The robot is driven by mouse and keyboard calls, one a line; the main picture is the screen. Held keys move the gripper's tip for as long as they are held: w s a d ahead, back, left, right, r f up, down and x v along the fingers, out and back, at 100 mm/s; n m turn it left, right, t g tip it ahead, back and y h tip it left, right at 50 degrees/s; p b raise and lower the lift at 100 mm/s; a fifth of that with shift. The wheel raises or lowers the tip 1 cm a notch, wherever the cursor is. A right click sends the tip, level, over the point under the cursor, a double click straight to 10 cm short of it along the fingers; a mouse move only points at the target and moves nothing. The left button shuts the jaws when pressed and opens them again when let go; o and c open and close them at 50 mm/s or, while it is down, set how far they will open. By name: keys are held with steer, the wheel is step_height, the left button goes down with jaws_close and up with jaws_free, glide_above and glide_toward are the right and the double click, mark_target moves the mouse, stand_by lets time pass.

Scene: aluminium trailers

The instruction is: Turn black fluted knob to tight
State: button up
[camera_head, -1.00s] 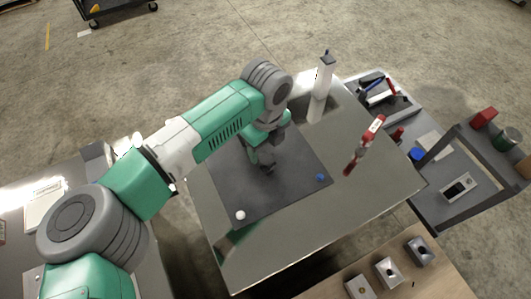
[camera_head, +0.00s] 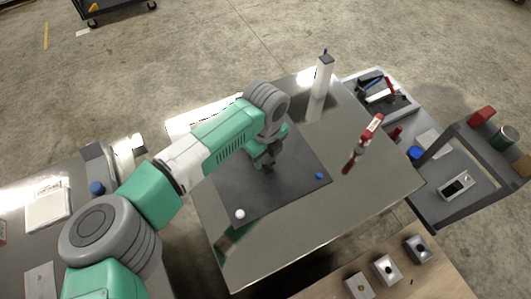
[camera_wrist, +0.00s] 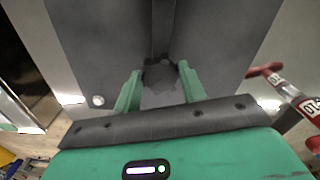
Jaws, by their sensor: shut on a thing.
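The black fluted knob (camera_wrist: 160,75) sits between the two fingers of my gripper (camera_wrist: 158,87) in the wrist view. It is dark against a dark grey panel (camera_wrist: 90,45), so its flutes and any marking are hard to make out. The fingers are shut on its sides. In the head view my gripper (camera_head: 265,164) points down at the middle of the dark panel (camera_head: 290,190) and hides the knob.
A white knob (camera_head: 240,214) and a blue knob (camera_head: 319,176) are on the same panel. A white column (camera_head: 320,85) rises behind. A grey cart (camera_head: 480,195) stands at far right.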

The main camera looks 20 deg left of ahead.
steer(key=m, duration=0.3)
steer(key=shift+p, duration=0.3)
steer(key=m, duration=0.7)
steer(key=shift+w+d+m, duration=0.1)
steer(key=shift+m, duration=0.2)
steer(key=m, duration=0.3)
steer(key=shift+m, duration=0.3)
steer(key=m+b, duration=0.2)
steer(key=m, duration=0.5)
steer(key=shift+d, duration=0.1)
steer(key=m+b, duration=0.1)
steer(key=m, duration=0.5)
steer(key=shift+m, duration=0.4)
